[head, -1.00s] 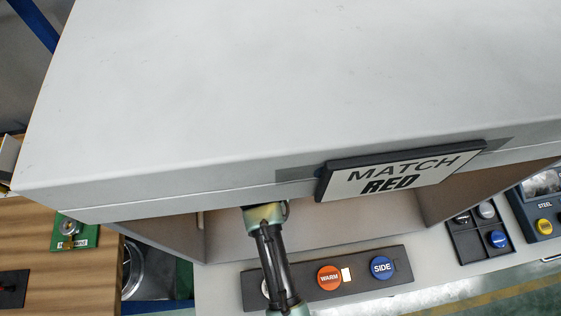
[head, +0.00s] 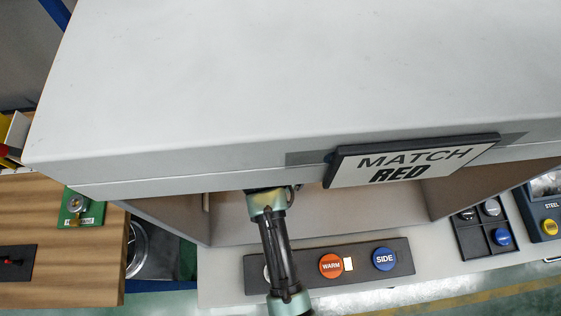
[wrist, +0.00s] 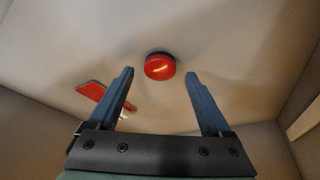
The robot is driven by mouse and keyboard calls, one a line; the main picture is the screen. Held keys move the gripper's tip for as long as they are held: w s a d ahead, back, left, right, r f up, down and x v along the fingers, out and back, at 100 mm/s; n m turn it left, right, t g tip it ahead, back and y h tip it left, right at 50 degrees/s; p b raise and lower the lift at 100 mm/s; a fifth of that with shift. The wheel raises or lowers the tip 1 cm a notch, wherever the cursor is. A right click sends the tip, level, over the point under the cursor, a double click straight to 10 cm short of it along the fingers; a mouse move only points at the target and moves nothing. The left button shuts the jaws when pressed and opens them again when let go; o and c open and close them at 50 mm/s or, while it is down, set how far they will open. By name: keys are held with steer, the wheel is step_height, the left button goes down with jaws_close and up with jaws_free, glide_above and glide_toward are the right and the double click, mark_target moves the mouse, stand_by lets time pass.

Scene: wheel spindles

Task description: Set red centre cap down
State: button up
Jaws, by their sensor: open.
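The red centre cap (wrist: 160,66), a round red disc with a dark rim, rests on the pale surface inside the booth in the wrist view. My gripper (wrist: 159,74) is open, its two blue fingers apart on either side of the cap in the picture. The cap looks clear of both fingers, just beyond their tips. A flat red tilted piece (wrist: 91,91) lies to the left, partly behind the left finger. In the head view the booth's hood hides my gripper and the cap; only my arm shows below the front edge.
The grey booth (head: 280,90) carries a "MATCH RED" sign (head: 410,162). Its side walls and back close in around my gripper. A dark panel with an orange WARM button (head: 331,266) and a blue SIDE button (head: 385,259) lies in front. A compartment tray (head: 470,243) stands right.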

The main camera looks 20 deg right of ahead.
steer(key=v, duration=1)
steer(key=shift+s+r, duration=0.15)
steer(key=shift+r, duration=0.1)
steer(key=shift+a, duration=0.1)
